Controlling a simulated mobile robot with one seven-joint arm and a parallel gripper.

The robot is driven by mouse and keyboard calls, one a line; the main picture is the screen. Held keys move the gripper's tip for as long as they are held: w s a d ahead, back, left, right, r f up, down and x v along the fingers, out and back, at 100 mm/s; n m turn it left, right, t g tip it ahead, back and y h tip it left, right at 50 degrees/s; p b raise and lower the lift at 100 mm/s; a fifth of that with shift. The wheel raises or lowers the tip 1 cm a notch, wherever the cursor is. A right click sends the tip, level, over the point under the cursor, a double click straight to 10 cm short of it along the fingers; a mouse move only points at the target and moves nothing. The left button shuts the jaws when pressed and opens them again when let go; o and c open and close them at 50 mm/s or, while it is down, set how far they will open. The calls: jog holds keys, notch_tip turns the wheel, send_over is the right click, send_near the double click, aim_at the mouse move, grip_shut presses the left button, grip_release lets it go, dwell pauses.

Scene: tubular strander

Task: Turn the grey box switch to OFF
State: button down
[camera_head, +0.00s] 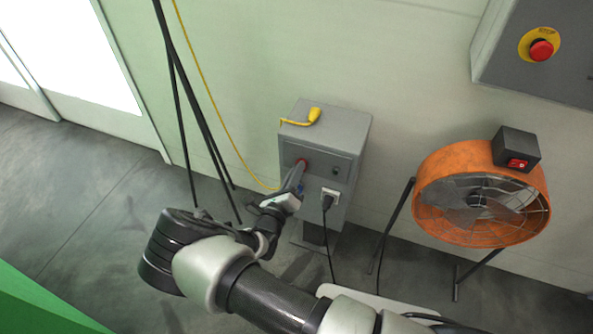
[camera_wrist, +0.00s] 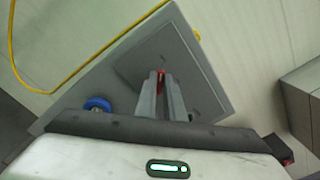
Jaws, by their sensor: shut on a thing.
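The grey box (camera_head: 349,128) stands on a short dark post against the wall, with a panel on its front. The box also shows in the wrist view (camera_wrist: 203,57), tilted in the picture. A red switch (camera_head: 301,163) sits at the upper left of the panel. In the wrist view the red switch (camera_wrist: 161,74) shows between the fingertips. My gripper (camera_head: 297,172) reaches the panel from the front, and it also shows in the wrist view (camera_wrist: 161,85). Its fingers are shut on the red switch and hide most of it. The switch's exact angle and any labels are not readable.
A yellow plug (camera_head: 314,115) with its cable lies on the box top. A black plug (camera_head: 329,201) sits in the box's socket. An orange fan (camera_head: 437,175) stands to the right, below a grey cabinet (camera_head: 508,73) with a red button. Thin dark poles stand to the left.

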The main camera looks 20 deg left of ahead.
jog(key=c, duration=1.9)
grip_release()
jog(key=shift+o, duration=0.2)
jog(key=s+a+p, duration=0.1)
jog(key=s+p, duration=0.1)
jog(key=s, duration=1.5)
jog(key=shift+s+a, duration=0.15)
jog(key=shift+s, duration=0.1)
jog(key=shift+w, duration=0.1)
